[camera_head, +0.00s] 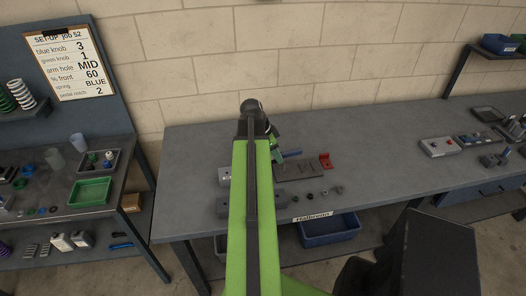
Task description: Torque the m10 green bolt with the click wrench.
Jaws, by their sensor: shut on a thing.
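My gripper (277,143) is beyond the end of my green arm link, low over the middle bench, and partly hidden by the arm. It is shut on a small blue-green bar (292,153), which looks like part of the click wrench. The rest of the bar is hidden. A dark grey plate (290,171) lies just in front of it. A grey block (224,175) and a darker block (223,206) stand left of my arm, partly covered by it. I cannot pick out the green m10 bolt.
A red bracket (326,161) stands right of the plate. Several small dark round parts, one a ring (310,195), lie near the front edge. A left bench holds a green tray (90,191). A clipboard (65,63) hangs above.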

